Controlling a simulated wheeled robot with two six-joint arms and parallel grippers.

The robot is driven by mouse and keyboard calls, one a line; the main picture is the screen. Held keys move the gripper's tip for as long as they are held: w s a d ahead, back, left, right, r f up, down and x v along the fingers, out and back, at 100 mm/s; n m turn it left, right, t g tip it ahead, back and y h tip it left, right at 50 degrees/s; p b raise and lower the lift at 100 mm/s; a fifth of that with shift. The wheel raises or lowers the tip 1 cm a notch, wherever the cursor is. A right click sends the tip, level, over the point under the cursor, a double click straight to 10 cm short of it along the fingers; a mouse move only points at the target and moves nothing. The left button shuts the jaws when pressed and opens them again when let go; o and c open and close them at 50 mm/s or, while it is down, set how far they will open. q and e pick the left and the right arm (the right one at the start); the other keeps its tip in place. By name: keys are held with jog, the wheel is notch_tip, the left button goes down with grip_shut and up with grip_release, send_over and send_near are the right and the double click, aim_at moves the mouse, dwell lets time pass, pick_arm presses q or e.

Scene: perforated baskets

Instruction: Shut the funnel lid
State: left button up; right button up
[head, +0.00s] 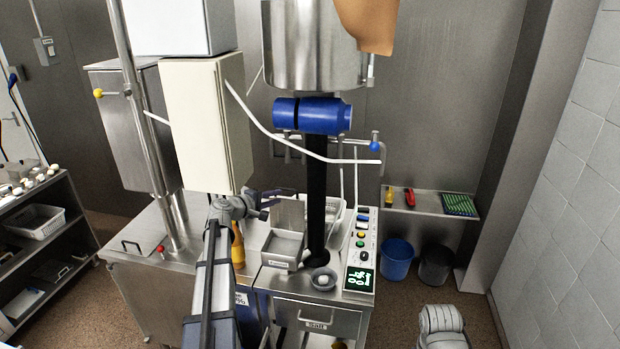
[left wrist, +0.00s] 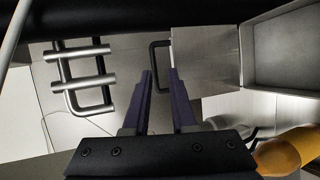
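The funnel (head: 284,248) looks like an open square metal tray on the machine top. It also shows at the upper right of the left wrist view (left wrist: 290,50). A flat metal plate, apparently its lid (head: 288,212), stands raised at the tray's back edge. In the left wrist view the lid (left wrist: 205,60) has a black U-shaped handle (left wrist: 153,58) on its left edge. My left gripper (head: 270,200) is beside the lid. Its fingers (left wrist: 160,72) are apart, with tips close to the handle; I cannot tell whether they touch it. My right gripper is not in view.
A black column (head: 317,190) stands right of the lid. An orange bottle (head: 238,246) is close to my left wrist. A control panel (head: 361,245) and small bowl (head: 323,279) are to the right. A white basket (head: 326,215) sits behind.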

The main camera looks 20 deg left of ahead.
aim_at(286, 189)
pick_arm(q)
jog(key=shift+w+a+r, duration=0.2)
jog(key=shift+a+r, duration=0.15)
jog(key=shift+a, duration=0.25)
jog(key=shift+w, duration=0.1)
jog(key=b+x, duration=0.2)
jog(key=x, duration=0.5)
jog(key=shift+w+f, duration=0.1)
jog(key=shift+w, duration=0.15)
grip_shut()
dwell(0.8)
